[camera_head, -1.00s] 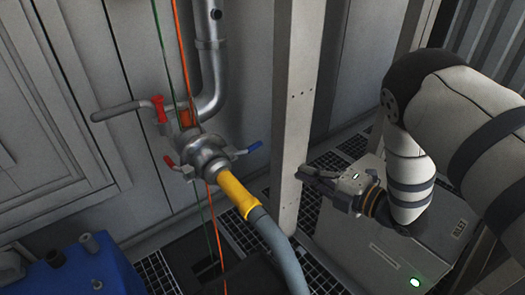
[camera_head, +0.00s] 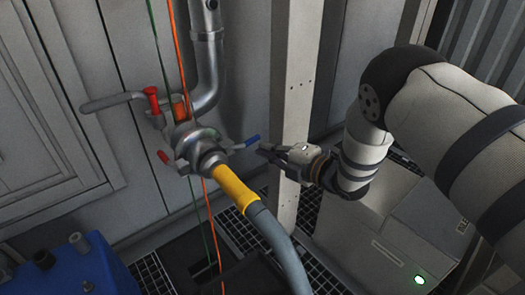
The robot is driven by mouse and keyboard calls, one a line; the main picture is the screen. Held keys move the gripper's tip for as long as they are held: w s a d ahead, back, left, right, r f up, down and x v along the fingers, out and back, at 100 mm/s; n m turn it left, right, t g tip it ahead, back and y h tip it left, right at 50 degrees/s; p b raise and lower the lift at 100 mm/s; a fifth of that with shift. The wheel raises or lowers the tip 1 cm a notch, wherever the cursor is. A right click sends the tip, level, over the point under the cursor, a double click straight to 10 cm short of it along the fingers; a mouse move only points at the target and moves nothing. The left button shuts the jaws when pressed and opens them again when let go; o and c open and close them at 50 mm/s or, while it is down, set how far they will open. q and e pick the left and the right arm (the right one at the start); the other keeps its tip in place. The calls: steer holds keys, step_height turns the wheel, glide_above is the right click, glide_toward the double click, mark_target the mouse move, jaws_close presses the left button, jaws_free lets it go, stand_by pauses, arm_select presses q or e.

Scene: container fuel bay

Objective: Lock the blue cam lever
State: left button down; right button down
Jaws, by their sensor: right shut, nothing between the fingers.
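The blue cam lever (camera_head: 250,141) sticks out to the right from the metal coupling (camera_head: 196,146). A red cam lever (camera_head: 163,157) sticks out on the coupling's left side. A yellow hose end (camera_head: 235,187) with a grey hose (camera_head: 278,245) runs from the coupling down to the right. My right gripper (camera_head: 264,150) is shut with nothing in it. Its fingertips are close to the tip of the blue lever in the picture; I cannot tell whether they touch. My left gripper is not in view.
A pale upright post (camera_head: 297,95) stands behind my right gripper. A valve handle (camera_head: 112,101) with a red part sits above the coupling. Green and orange lines hang past the coupling. A blue box (camera_head: 85,268) is at lower left, a grey cabinet (camera_head: 375,240) at lower right.

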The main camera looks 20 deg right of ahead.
mark_target(257, 138)
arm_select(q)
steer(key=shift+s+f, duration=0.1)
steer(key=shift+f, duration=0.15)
arm_select(e)
steer(key=shift+x, duration=0.95)
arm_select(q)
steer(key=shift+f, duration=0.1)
arm_select(e)
steer(key=shift+d, duration=0.1)
arm_select(q)
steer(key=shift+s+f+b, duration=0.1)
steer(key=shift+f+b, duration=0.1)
steer(key=shift+b, duration=0.35)
arm_select(e)
steer(key=shift+w+n+g+y, duration=0.3)
steer(key=shift+n+y, duration=0.1)
steer(key=shift+y, duration=0.1)
